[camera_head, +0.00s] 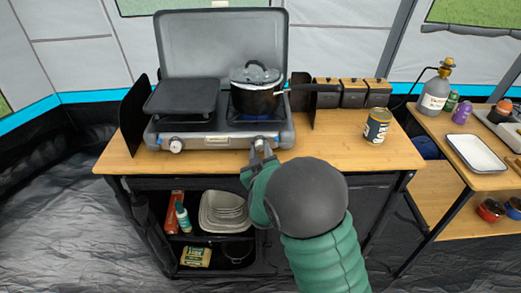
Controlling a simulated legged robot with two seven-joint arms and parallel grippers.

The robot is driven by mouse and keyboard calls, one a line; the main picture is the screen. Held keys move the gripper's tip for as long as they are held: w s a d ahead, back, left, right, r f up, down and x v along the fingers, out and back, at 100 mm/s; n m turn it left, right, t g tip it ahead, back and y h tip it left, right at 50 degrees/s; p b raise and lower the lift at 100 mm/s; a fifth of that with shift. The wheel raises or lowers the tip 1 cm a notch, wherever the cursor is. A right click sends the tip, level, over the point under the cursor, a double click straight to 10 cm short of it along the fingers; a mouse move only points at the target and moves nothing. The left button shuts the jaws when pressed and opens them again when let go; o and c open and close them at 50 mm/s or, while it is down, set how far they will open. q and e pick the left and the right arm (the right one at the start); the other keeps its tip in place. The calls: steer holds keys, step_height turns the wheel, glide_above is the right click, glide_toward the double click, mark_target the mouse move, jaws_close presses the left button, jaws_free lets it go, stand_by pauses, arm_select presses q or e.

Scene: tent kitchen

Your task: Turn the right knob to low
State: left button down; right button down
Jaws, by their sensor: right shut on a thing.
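A grey camping stove (222,139) with its lid raised stands on the wooden table. A black pot (256,92) with a lid sits on the right burner, and a blue flame shows under it. A black griddle plate (183,96) covers the left burner. The left knob (176,146) is pale and in plain view on the stove front. My right gripper (261,147) is at the right end of the stove front, shut on the right knob, which it mostly hides. The knob's setting cannot be read. My left gripper is not in view.
A can (377,126) stands on the table (330,150) right of the stove. Several canisters in a rack (352,93) are behind it. A side table (478,178) holds a gas bottle (435,92) and a white tray (476,153). Bowls (224,212) sit on the shelf below.

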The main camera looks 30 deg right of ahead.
steer(key=shift+w+r, duration=0.15)
steer(key=shift+r, duration=0.15)
steer(key=c, duration=1.3)
jaws_free()
steer(key=shift+f, duration=0.2)
steer(key=p+v, duration=1.6)
steer(key=p, duration=0.1)
steer(key=shift+s+a, duration=0.25)
steer(key=shift+s, duration=0.05)
